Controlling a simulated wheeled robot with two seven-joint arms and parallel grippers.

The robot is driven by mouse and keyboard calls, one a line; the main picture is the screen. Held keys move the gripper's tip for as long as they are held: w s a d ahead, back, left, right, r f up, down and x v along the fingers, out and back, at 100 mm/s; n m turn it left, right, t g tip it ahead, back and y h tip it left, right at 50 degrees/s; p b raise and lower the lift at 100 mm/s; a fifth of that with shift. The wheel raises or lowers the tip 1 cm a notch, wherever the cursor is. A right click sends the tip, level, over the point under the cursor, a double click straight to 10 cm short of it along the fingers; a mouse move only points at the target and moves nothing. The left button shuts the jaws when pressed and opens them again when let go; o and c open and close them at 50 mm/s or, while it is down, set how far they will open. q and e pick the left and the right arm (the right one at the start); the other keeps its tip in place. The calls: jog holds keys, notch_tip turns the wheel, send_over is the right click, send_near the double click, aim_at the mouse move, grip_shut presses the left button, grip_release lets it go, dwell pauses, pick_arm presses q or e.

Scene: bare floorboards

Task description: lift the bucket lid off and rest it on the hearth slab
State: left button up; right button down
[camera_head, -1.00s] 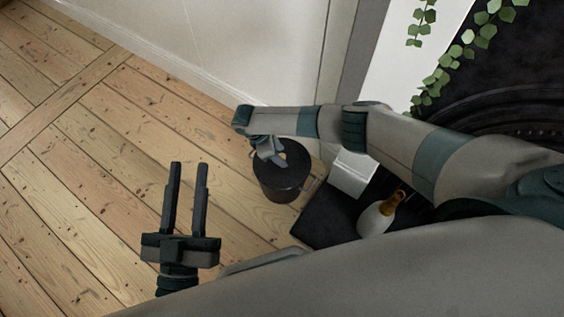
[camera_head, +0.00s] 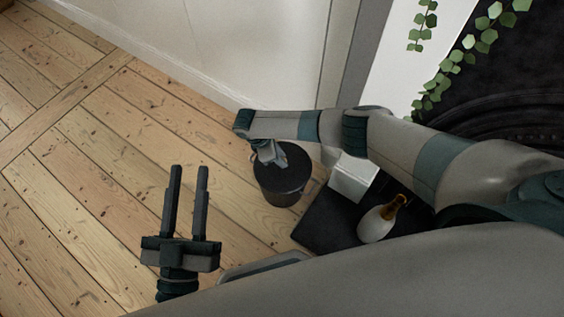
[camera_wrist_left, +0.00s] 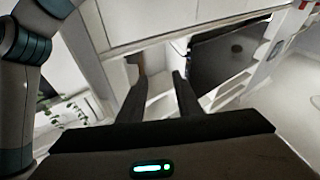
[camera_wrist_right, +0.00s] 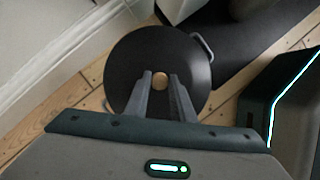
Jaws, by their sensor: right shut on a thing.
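The dark bucket (camera_head: 283,196) stands on the floorboards. Its round black lid (camera_head: 292,172) is over its top; I cannot tell whether there is a gap under it. My right gripper (camera_head: 277,162) is above the lid, pointing down. In the right wrist view its fingers (camera_wrist_right: 159,76) are shut on the small wooden knob at the middle of the lid (camera_wrist_right: 128,62). The dark hearth slab (camera_head: 322,226) lies right of the bucket and also shows in the right wrist view (camera_wrist_right: 240,48). My left gripper (camera_head: 188,167) is open and empty over the floor.
A white box (camera_head: 352,176) and a white bottle with an amber neck (camera_head: 378,222) stand on the slab. The slab's near-left part is bare. The wall (camera_head: 220,50) is behind the bucket, and leafy vines (camera_head: 470,50) hang at the upper right. The floorboards at left are clear.

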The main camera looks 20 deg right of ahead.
jog(key=shift+r, duration=0.1)
